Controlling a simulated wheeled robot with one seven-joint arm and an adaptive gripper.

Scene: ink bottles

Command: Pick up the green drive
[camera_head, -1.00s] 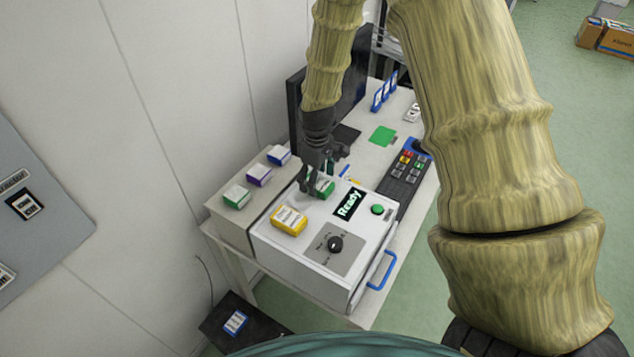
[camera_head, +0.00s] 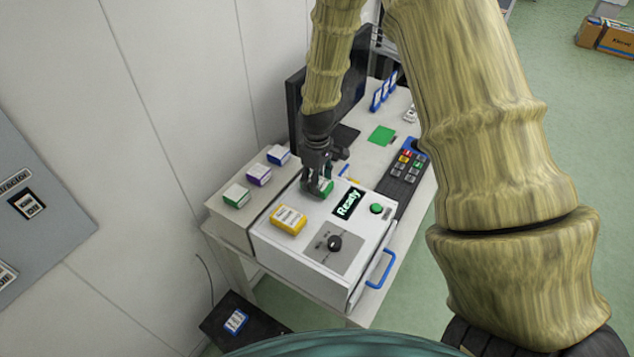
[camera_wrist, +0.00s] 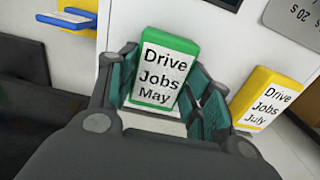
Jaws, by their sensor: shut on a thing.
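The green drive (camera_wrist: 163,70) has a white label reading "Drive Jobs May" and sits between my gripper's fingers in the wrist view. In the head view the green drive (camera_head: 326,188) shows partly at the fingertips, over the top of the white machine. My gripper (camera_head: 317,189) is shut on it, with a dark finger on each side in the wrist view (camera_wrist: 165,95). I cannot tell if the drive touches the machine's top.
A yellow drive (camera_head: 288,220) labelled "Drive Jobs July" lies close by on the white machine (camera_head: 290,248). Another green-edged drive (camera_head: 236,196), a purple one (camera_head: 259,175) and a blue one (camera_head: 279,155) lie on the box at left. A monitor (camera_head: 294,110) stands behind my gripper.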

